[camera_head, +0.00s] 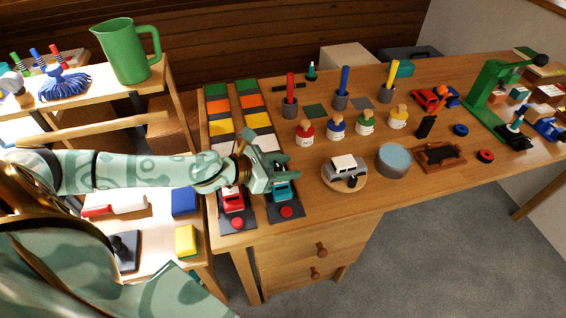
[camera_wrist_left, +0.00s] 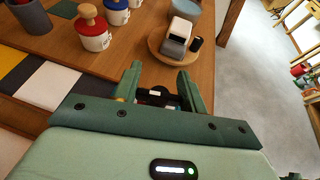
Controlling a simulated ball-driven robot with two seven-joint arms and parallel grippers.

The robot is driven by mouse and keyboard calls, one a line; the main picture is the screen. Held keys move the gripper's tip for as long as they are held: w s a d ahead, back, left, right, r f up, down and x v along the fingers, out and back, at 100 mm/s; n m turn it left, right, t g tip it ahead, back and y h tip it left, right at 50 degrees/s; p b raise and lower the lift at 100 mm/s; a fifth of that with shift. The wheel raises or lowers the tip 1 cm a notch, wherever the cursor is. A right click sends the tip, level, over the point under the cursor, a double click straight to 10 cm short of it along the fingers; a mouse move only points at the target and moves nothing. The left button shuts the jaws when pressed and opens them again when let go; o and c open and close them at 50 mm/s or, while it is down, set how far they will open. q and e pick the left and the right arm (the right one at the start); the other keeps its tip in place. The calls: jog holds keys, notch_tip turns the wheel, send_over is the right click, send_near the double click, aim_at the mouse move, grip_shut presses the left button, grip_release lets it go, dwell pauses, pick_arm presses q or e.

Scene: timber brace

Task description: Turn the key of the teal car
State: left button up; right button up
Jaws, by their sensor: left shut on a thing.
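The teal car (camera_head: 283,191) stands on a dark mat strip at the front left of the table, partly covered by my left gripper. My left gripper (camera_head: 281,168) is at the back of the car, just over it. In the left wrist view its two fingers (camera_wrist_left: 160,92) stand either side of a small dark part with a pale patch, which I take to be the car's key; its shape is mostly hidden. My right gripper is not in view.
A red car (camera_head: 232,200) stands close on the left, on its own mat. Red round buttons (camera_head: 286,212) lie in front of the cars. A white and grey car (camera_head: 345,168) on a round wooden board stands to the right, with bare table between.

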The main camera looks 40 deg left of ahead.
pick_arm(q)
jog(key=shift+d+m+g+h, duration=0.15)
jog(key=shift+m+g+h, duration=0.55)
jog(key=shift+m+h, duration=0.3)
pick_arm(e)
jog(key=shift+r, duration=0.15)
pick_arm(q)
jog(key=shift+s, duration=0.1)
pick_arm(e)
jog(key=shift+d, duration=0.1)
pick_arm(q)
jog(key=o, duration=1)
notch_tip(320, 180, up, 3)
jog(key=shift+f+p, duration=0.1)
jog(key=shift+p, duration=0.65)
jog(key=s+d+r+p, duration=0.2)
jog(key=s+r, duration=0.1)
jog(key=s, duration=0.1)
jog(key=s+d+r+p, duration=0.2)
jog(key=s+r, duration=0.1)
jog(key=s, duration=0.1)
jog(key=s+d+r+p, duration=0.2)
jog(key=s+d+r, duration=0.1)
jog(key=s+r, duration=0.1)
jog(key=shift+r, duration=0.1)
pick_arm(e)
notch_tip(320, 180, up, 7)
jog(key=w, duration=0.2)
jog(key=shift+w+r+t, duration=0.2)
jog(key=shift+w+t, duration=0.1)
